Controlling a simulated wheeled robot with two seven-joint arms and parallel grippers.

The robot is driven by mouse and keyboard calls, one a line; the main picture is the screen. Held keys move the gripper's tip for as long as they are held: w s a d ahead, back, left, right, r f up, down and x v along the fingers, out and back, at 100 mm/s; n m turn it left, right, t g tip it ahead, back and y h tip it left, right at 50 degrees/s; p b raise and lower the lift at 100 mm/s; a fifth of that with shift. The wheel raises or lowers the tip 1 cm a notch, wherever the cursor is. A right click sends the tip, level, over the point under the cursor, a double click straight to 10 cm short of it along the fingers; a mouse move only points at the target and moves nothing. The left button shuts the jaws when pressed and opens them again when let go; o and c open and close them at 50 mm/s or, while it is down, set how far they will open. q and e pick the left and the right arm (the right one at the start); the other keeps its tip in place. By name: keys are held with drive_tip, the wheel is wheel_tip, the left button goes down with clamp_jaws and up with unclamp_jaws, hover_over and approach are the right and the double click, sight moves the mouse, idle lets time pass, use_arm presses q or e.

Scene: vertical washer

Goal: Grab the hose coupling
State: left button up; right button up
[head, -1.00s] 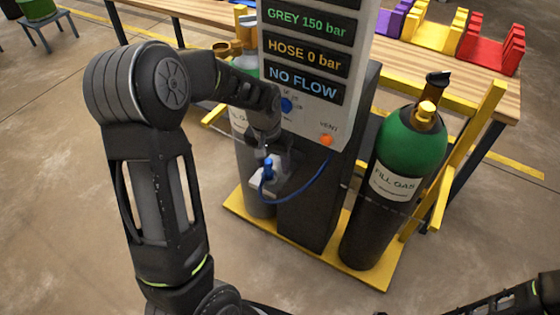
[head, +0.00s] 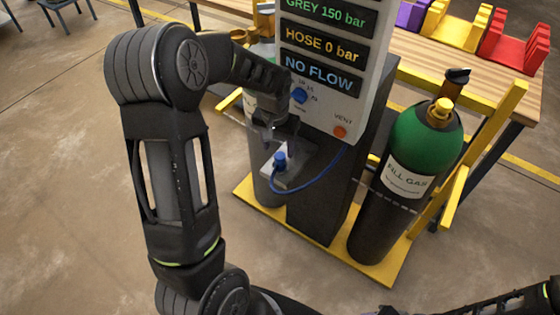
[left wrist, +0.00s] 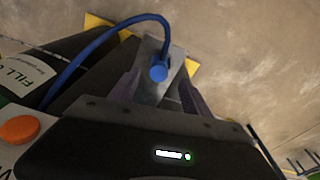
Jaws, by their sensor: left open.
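The hose coupling is a small blue fitting (head: 280,160) standing on a light grey bracket (head: 295,178) at the front of the panel stand. A blue hose (head: 325,174) curves from it to the right. My left gripper (head: 279,138) is just above and behind the coupling in the head view, open and empty. In the left wrist view the coupling (left wrist: 159,72) appears between the two open fingers (left wrist: 158,90), near their tips; I cannot tell whether they touch it. My right gripper is not in view; only part of an arm shows at the lower right.
The panel (head: 325,60) reads HOSE 0 bar and NO FLOW, with a blue knob (head: 299,96) and an orange vent button (head: 340,132) close to my left gripper. A green-topped fill gas cylinder (head: 420,140) stands right on the yellow base (head: 375,268). A workbench is behind.

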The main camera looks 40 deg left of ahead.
sight(280, 155)
use_arm(q)
drive_tip(key=shift+w+f+p, duration=0.25)
drive_tip(key=shift+f+p, duration=0.05)
drive_tip(key=shift+f, duration=1)
drive_tip(key=shift+w+f+p, duration=0.2)
drive_tip(key=shift+f+p, duration=0.05)
drive_tip(key=shift+f, duration=1.05)
clamp_jaws()
